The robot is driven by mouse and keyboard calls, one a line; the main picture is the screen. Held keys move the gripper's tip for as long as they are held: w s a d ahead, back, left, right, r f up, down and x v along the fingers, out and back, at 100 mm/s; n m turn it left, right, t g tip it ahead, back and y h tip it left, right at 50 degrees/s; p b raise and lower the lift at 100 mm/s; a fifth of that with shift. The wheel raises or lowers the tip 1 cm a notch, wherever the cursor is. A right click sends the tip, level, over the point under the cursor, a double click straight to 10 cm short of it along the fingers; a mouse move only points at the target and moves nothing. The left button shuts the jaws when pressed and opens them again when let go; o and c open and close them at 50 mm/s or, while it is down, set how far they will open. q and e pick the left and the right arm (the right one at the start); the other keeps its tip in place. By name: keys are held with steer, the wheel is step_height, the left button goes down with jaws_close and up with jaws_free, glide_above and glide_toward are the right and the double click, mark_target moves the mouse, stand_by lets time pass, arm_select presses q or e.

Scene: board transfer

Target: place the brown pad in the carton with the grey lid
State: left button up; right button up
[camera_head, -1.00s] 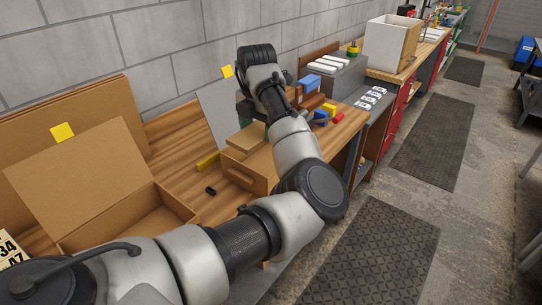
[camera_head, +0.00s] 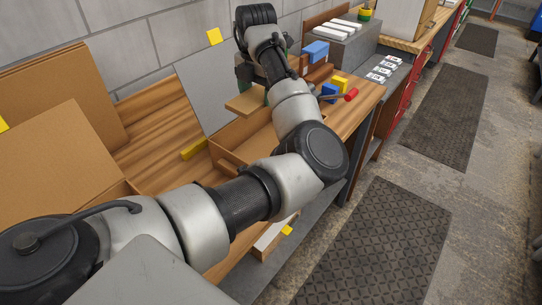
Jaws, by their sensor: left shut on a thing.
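The brown pad (camera_head: 246,102) is a flat tan piece, seen just above the open carton (camera_head: 222,149), apart from its walls as far as I can see. My left gripper (camera_head: 246,82) is shut on the pad; my own arm hides much of the gripper and the fingertips are hard to make out. The arm also covers the right part of the carton. My right gripper is not in view.
A second carton with a brown lid (camera_head: 55,160) stands at the left. Yellow (camera_head: 340,84) and blue blocks (camera_head: 329,92) and a red-handled tool (camera_head: 350,95) lie right of the arm. A grey box (camera_head: 345,45) carries white bars. Floor mats (camera_head: 375,250) lie along the right.

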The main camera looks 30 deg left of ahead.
arm_select(q)
step_height(320, 180, down, 16)
steer(key=shift+w+a+r+b, duration=0.1)
steer(key=shift+b, duration=0.6)
step_height(320, 180, down, 6)
steer(key=shift+p, duration=0.35)
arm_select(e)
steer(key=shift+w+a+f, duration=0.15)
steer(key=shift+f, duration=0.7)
arm_select(q)
steer(key=shift+f, duration=0.3)
steer(key=o, duration=0.9)
steer(key=shift+r, duration=0.1)
